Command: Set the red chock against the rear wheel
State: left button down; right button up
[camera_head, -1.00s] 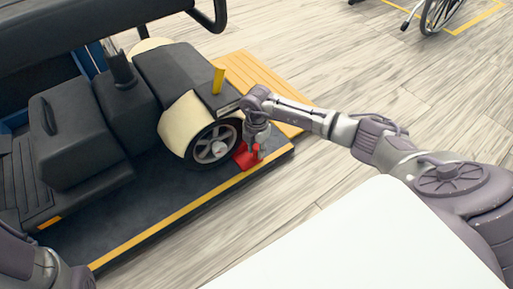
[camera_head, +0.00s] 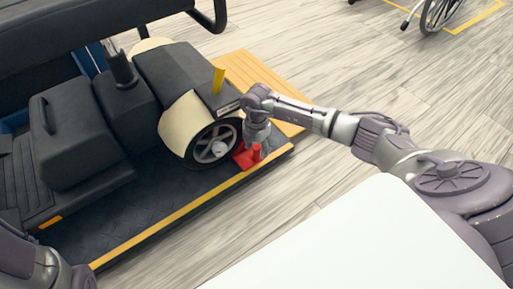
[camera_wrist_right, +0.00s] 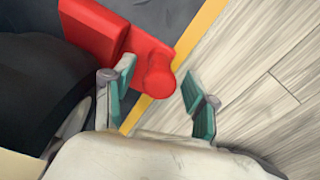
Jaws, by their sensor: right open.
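The red chock (camera_head: 246,156) sits on the dark platform beside the scooter's rear wheel (camera_head: 213,146), on the wheel's right side. In the head view it looks close against the tyre, but I cannot tell if they touch. In the right wrist view the chock (camera_wrist_right: 112,38) shows its block and its round-ended red handle. My right gripper (camera_head: 256,143) is above and beside the chock.
The platform has a yellow front edge (camera_head: 150,237). A wooden ramp (camera_head: 262,85) lies behind the wheel. A yellow tab (camera_head: 218,79) stands above the cream fender (camera_head: 181,125). A white surface (camera_head: 355,240) fills the lower right. The grey floor at right is mostly clear.

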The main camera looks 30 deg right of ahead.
notch_tip(320, 180, up, 12)
jog(key=shift+f, duration=0.2)
